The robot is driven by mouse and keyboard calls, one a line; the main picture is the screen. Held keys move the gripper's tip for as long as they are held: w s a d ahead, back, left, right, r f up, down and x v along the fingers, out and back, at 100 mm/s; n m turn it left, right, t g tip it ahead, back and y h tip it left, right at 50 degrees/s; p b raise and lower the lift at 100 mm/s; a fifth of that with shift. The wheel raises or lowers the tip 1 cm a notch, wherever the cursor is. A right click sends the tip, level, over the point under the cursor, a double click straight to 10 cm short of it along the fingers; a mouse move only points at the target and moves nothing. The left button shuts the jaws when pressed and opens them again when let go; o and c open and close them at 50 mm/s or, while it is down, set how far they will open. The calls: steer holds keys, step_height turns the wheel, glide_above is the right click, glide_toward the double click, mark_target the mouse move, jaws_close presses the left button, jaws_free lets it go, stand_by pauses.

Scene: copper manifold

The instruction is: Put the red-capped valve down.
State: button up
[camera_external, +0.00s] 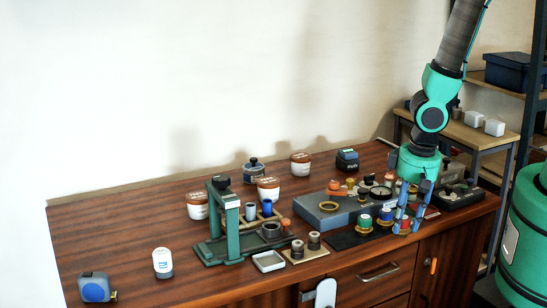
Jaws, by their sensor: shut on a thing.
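My gripper (409,224) points down over the right part of the table, at the right end of the dark mat (345,240). Its blue fingers are shut on a small valve, mostly hidden between them; a brassy part shows low down. Whether the valve touches the mat cannot be told. A green-capped valve (365,221) and a blue-capped valve (386,215) stand upright on the mat, just left of my gripper.
A grey-blue manifold block (320,212) with a gauge (381,192) lies behind the mat. A green press (226,225), a white tray (268,262) and several jars stand further left. A black case (458,196) is at right. The table's front left is mostly clear.

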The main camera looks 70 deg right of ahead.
steer(key=shift+w, duration=0.15)
steer(key=w+d+r+p, duration=0.1)
steer(key=w+d, duration=0.7)
steer(key=w, duration=1)
steer(key=w+d+r+p, duration=0.2)
steer(key=w+d, duration=0.6)
steer(key=w, duration=1.1)
steer(key=w+d+r+p, duration=0.1)
steer(key=w+d, duration=0.7)
steer(key=w, duration=1.1)
steer(key=shift+d+r+p, duration=0.2)
steer(key=shift+r+p, duration=0.2)
steer(key=shift+f, duration=3.1)
steer(key=shift+f, duration=0.1)
steer(key=shift+f+b, duration=0.45)
steer(key=shift+f, duration=1.35)
